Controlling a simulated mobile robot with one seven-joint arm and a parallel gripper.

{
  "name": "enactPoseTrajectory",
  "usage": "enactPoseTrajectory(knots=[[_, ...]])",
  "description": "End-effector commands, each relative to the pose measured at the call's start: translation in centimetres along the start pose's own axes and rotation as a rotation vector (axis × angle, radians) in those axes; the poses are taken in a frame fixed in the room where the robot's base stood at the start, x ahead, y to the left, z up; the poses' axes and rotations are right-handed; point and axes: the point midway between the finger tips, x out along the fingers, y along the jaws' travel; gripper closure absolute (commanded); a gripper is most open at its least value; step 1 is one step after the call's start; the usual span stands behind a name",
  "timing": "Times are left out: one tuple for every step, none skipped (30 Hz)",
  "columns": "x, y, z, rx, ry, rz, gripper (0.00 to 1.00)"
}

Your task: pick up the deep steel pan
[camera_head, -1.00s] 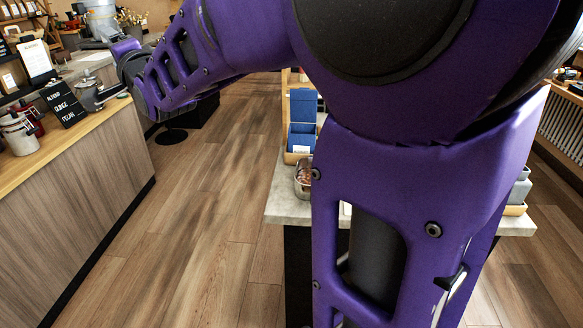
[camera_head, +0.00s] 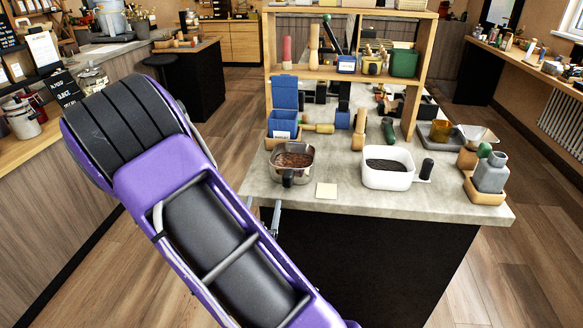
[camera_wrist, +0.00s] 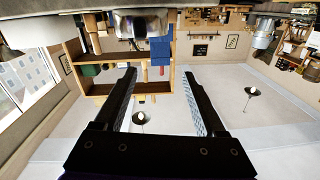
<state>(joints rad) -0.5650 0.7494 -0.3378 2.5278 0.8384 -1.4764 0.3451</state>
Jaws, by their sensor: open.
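The deep steel pan (camera_head: 304,176) stands upright near the front left edge of the grey counter, with dark brown contents and a dark handle facing the front. The wrist view is upside down and shows the pan (camera_wrist: 152,24) at the top, beyond the fingertips. My gripper (camera_wrist: 160,78) is open with nothing between its two black fingers. In the head view my purple arm hides most of the gripper; a small grey part shows just in front of the counter edge, below the pan.
On the counter (camera_head: 340,205), a blue bin (camera_head: 283,124) stands behind the pan. A pale square card (camera_head: 326,190) and a white container (camera_head: 388,179) are to its right. A wooden shelf (camera_head: 427,75) rises behind. Open floor lies left of the counter.

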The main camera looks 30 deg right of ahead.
Motion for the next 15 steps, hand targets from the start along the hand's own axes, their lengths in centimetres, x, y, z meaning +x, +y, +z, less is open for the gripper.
enactPoseTrajectory(knots=[[-0.5,1.4,0.9,-0.050,-0.005,0.029,0.28],[-0.7,1.9,1.1,-0.072,-0.004,0.041,0.28],[-0.9,2.4,1.4,-0.094,-0.004,0.052,0.28],[-1.0,2.7,1.6,-0.105,-0.004,0.058,0.28],[-1.0,2.9,1.7,-0.113,-0.004,0.063,0.28],[-0.7,3.0,1.8,-0.117,-0.003,0.067,0.28],[-0.4,3.0,1.9,-0.117,-0.002,0.067,0.28],[-0.1,3.1,2.0,-0.116,0.000,0.068,0.28],[0.6,3.1,2.0,-0.115,0.001,0.069,0.28],[1.1,3.2,2.1,-0.114,0.001,0.067,0.28],[1.6,3.2,2.0,-0.113,0.002,0.068,0.28],[2.6,3.2,1.5,-0.116,0.000,0.069,0.28],[3.3,3.3,1.5,-0.117,0.000,0.068,0.28],[4.0,3.3,1.5,-0.117,0.000,0.067,0.28],[4.9,3.4,1.5,-0.116,-0.001,0.067,0.28]])
